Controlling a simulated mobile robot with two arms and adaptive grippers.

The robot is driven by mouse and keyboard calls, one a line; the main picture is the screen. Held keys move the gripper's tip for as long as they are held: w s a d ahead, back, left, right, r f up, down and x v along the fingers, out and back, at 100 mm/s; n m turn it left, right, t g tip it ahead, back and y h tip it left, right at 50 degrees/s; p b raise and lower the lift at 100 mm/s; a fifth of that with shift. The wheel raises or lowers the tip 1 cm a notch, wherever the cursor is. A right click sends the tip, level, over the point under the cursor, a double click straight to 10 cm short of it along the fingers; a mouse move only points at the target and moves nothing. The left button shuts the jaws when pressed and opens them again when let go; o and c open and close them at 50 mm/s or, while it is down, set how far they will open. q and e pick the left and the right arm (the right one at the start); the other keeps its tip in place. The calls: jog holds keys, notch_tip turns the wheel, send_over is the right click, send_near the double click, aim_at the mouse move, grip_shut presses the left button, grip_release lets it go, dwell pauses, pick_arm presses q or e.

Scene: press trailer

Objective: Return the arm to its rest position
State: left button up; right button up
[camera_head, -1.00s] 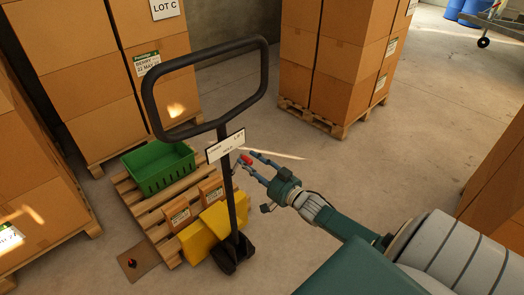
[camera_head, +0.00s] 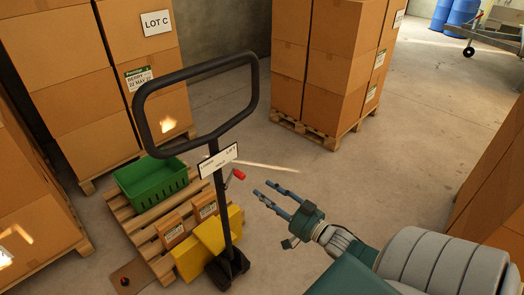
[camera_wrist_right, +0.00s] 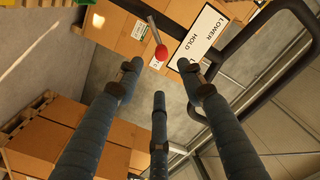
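My right gripper (camera_head: 277,200) is open and empty in the head view, to the right of the pallet jack. In the right wrist view its fingers (camera_wrist_right: 160,100) are spread with nothing between them. The pallet jack's black loop handle (camera_head: 254,95) stands upright, with a red-tipped lever (camera_head: 239,174) beside its label plate (camera_head: 218,160). The red tip (camera_wrist_right: 161,53) also shows beyond the fingers in the wrist view, apart from them. The right arm (camera_head: 345,243) reaches in from the lower right. My left gripper is in neither view.
A pallet (camera_head: 122,211) carrying a green crate (camera_head: 152,182) and small boxes sits behind the yellow jack body (camera_head: 190,260). Stacked cartons stand at left (camera_head: 85,85), at back (camera_head: 335,70) and at right (camera_head: 490,185). The concrete floor between is clear.

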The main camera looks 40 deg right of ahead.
jog(key=s+a+f+n+g+h, duration=0.1)
jog(key=s+f+g, duration=0.45)
jog(key=f, duration=0.95)
jog(key=s+a+f+n+g+h, duration=0.15)
jog(key=s+f, duration=0.65)
jog(key=f, duration=0.8)
jog(key=s+a+f+n+g, duration=0.1)
jog(key=s+a+f+g, duration=0.2)
jog(key=s, duration=0.6)
jog(key=s+a+f+n+g, duration=0.2)
jog(key=s+a+f+g, duration=0.1)
jog(key=s+a+f, duration=0.5)
jog(key=s+a+f+n+g, duration=0.2)
jog(key=s+a+f+g, duration=0.2)
jog(key=s, duration=0.7)
notch_tip(320, 180, down, 3)
jog(key=shift+a+f+y, duration=0.15)
jog(key=shift+a+y, duration=0.3)
jog(key=shift+a, duration=0.55)
